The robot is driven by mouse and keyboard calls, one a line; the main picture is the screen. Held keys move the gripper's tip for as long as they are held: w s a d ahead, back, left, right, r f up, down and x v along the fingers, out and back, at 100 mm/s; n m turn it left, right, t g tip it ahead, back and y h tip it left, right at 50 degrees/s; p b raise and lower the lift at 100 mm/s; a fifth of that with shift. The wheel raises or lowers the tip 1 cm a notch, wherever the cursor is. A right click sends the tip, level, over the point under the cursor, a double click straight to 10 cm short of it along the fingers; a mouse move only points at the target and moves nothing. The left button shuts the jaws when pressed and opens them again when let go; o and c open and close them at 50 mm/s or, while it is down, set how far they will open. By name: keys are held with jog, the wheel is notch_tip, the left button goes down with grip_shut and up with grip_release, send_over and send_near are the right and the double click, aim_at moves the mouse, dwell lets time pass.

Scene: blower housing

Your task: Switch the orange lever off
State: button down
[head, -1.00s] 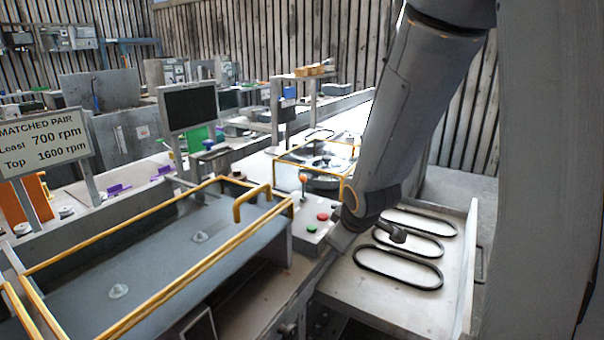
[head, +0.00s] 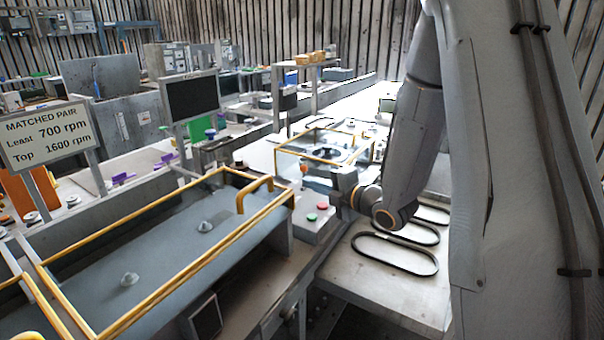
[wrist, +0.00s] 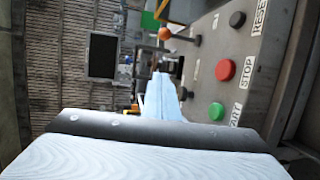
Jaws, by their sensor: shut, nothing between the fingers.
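The orange lever has a round orange knob (head: 304,168) on a thin stem, at the far end of the control box in the head view. In the wrist view, its knob (wrist: 164,33) and stem stand out to the left from the grey panel. My gripper (head: 335,198) is over the right side of the control box, to the right of the lever. In the wrist view, the shut fingers (wrist: 160,85) are empty and point toward the panel side, apart from the knob. The fingertips are partly hidden in the head view.
The control panel (wrist: 222,45) carries a red STOP button (wrist: 225,70), a green button (wrist: 216,111) and a black RESET button (wrist: 237,19). A yellow-railed guard (head: 262,185) is left of the box. Black belts (head: 395,255) lie on the bench at right. A monitor (head: 192,97) stands behind.

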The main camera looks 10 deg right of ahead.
jog(key=p+x, duration=0.3)
jog(key=x, duration=0.6)
jog(key=shift+r, duration=0.1)
jog(key=shift+w+a+p, duration=0.1)
jog(key=shift+w+p, duration=0.25)
jog(key=shift+w, duration=0.25)
jog(key=d+p, duration=0.1)
jog(key=d, duration=0.1)
jog(key=shift+d+r, duration=0.15)
jog(key=shift+d, duration=0.25)
jog(key=shift+w+d+p, duration=0.25)
jog(key=shift+d+p, duration=0.05)
jog(key=shift+d, duration=0.2)
jog(key=shift+d, duration=0.1)
jog(key=shift+s+d+t+b, duration=0.1)
jog(key=shift+t+b, duration=0.2)
jog(key=shift+b, duration=0.1)
jog(key=shift+f, duration=0.2)
